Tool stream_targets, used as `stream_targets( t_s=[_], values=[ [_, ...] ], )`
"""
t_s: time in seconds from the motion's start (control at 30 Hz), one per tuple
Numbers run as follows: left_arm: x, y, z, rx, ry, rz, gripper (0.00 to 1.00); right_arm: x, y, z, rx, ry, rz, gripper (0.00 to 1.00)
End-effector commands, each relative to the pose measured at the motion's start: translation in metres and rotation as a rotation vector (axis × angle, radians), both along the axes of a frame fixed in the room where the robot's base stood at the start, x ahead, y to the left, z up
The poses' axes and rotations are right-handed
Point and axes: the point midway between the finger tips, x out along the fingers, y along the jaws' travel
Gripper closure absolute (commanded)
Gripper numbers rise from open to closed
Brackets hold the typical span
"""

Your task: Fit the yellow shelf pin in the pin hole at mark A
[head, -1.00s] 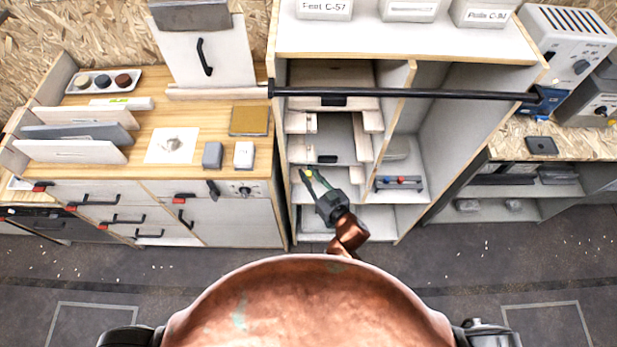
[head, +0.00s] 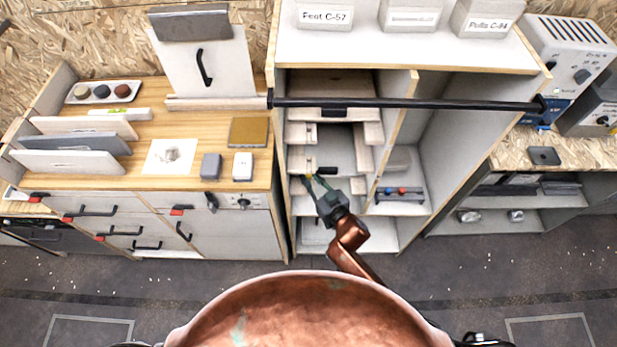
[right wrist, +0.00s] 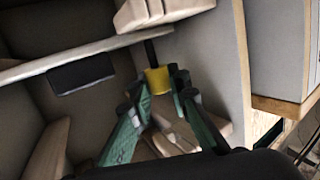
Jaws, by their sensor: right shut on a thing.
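My right gripper (head: 312,183) reaches into the left bay of the open cabinet (head: 283,200). It is shut on the yellow shelf pin (right wrist: 157,80), which shows as a yellow collar with a dark stem pointing up and away. In the head view the pin (head: 307,177) is a tiny yellow spot at the fingertips, near the bay's left side. In the right wrist view the pin is close to a pale panel, under a pale board; I cannot tell whether it touches. The pin hole and mark A cannot be made out. My left gripper is not in view.
A black rail (head: 400,103) crosses the cabinet front above my arm. Pale blocks (head: 298,133) and boards line both sides of the bay. A vertical divider (head: 392,140) separates it from the right bay, which holds a small rack (head: 400,194). A wooden-topped counter (head: 120,180) stands left.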

Motion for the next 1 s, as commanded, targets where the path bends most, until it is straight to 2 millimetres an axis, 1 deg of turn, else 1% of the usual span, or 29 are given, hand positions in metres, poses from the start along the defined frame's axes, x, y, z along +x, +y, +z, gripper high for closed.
stream_targets(
  t_s=[0.53, 1.0],
  values=[
    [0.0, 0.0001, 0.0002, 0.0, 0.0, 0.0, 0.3, 0.0001, -0.0001, 0.0002, 0.0, 0.0, 0.0, 0.96],
    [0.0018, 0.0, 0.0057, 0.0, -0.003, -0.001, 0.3, -0.0008, -0.0011, 0.0003, 0.0, 0.0, 0.0, 0.96]
  ],
)
